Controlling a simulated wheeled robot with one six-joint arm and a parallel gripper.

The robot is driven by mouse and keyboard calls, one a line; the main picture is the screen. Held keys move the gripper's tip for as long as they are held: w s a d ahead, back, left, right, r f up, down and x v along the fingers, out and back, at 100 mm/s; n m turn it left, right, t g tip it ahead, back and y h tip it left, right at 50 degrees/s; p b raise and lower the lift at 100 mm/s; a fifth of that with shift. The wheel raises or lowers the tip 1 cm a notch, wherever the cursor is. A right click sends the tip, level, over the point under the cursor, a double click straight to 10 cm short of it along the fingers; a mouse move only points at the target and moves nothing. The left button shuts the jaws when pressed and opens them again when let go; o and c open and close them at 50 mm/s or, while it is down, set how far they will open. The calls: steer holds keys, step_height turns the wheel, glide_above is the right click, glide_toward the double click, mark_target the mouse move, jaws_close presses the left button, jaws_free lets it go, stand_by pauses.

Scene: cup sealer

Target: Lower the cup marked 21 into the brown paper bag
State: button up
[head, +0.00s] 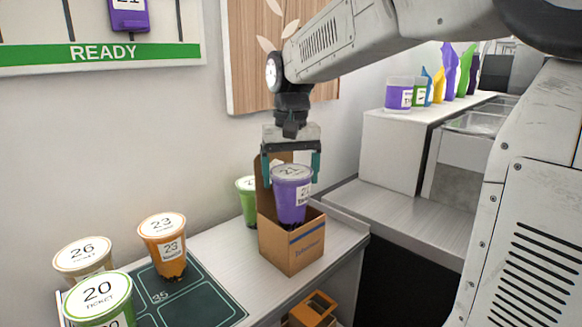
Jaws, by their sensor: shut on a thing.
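The cup marked 21 (291,201) is purple with a pale lid and a white label, and it is upright. My gripper (291,170) points down with its teal fingers on either side of the cup near the lid, shut on it. The brown paper bag (291,252) stands open on the counter directly beneath, with a tall back flap behind the cup. The cup's base is at the bag's opening, just behind the front rim. Most of the cup shows above the rim, and the inside of the bag is hidden.
A green cup (246,201) stands behind the bag to the left. An orange cup 23 (163,245), a tan cup 26 (83,258) and a green cup 20 (99,302) stand at the left by a dark mat (205,303). A white block (392,152) stands at the right.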

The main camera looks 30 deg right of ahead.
mark_target(291, 201)
steer(key=shift+f, duration=3.35)
stand_by(0.4)
steer(key=o, duration=1.6)
steer(key=shift+o, duration=0.2)
step_height(291, 201, up, 8)
steer(key=shift+f, duration=0.1)
steer(key=s+f, duration=0.2)
steer(key=shift+s+f+n, duration=0.25)
steer(key=shift+s+n, duration=0.05)
steer(key=shift+n, duration=0.1)
steer(key=s+a+f+n, duration=0.1)
steer(key=s+f, duration=0.1)
steer(key=s, duration=0.9)
steer(key=s+a+f+n+t, duration=0.1)
steer(key=s+f, duration=0.2)
steer(key=s, duration=0.8)
steer(key=shift+s+a+f, duration=0.2)
steer(key=shift+s+a, duration=0.1)
steer(key=shift+s, duration=0.05)
